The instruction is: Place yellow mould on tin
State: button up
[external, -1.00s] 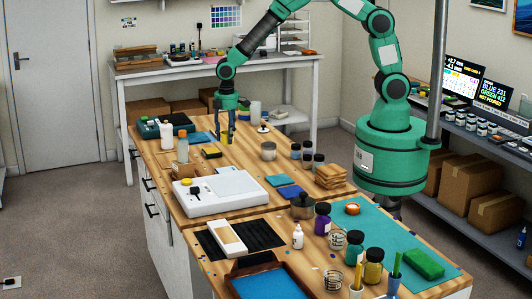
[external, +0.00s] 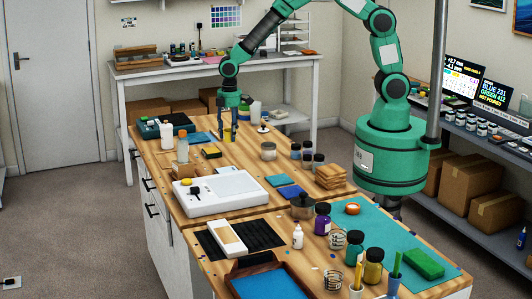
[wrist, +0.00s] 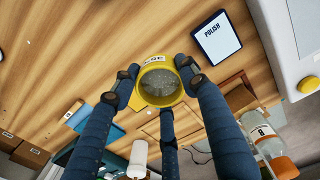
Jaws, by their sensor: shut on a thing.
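The yellow mould (wrist: 160,83) is a round yellow piece with a hollow, speckled grey middle and a tab with a partly hidden label. My gripper (wrist: 161,88) is shut on it, with dark blue fingers on both sides of its rim. In the external view my gripper (external: 231,134) hangs over the far part of the bench, fingers down. I cannot tell for sure which container is the tin; a pale round lidded one (external: 268,151) stands right of my gripper.
A white scale (external: 221,192) stands in front of my gripper. An orange-capped bottle (wrist: 284,165) and a white bottle (external: 166,134) stand to its left in the external view. Several small jars (external: 307,156) stand to the right. Some bare wood lies between.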

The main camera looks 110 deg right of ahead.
jog(key=shift+n, duration=0.8)
jog(key=s+a, duration=0.1)
jog(key=s, duration=0.3)
jog(key=s+a+r, duration=0.1)
jog(key=s, duration=0.4)
jog(key=s+a+p, duration=0.1)
jog(key=s, duration=0.4)
jog(key=shift+s+a+r, duration=0.1)
jog(key=shift+s+r, duration=0.05)
jog(key=shift+r, duration=0.1)
jog(key=shift+n, duration=0.9)
jog(key=s+a, duration=0.2)
jog(key=s, duration=0.3)
jog(key=s+a+p, duration=0.1)
jog(key=s+a, duration=0.1)
jog(key=s, duration=0.4)
jog(key=s+a, duration=0.2)
jog(key=s, duration=0.3)
jog(key=shift+s+f, duration=0.1)
jog(key=shift+s, duration=0.25)
jog(key=shift+w, duration=0.15)
send_over(269, 145)
jog(key=shift+s+a+f, duration=0.2)
jog(key=shift+s+f, duration=0.15)
jog(key=shift+f, duration=0.35)
jog(key=shift+w+d, duration=0.25)
jog(key=shift+w, duration=0.25)
jog(key=shift+s+f+b, duration=0.1)
jog(key=shift+f+b, duration=0.25)
jog(key=shift+f, duration=1.45)
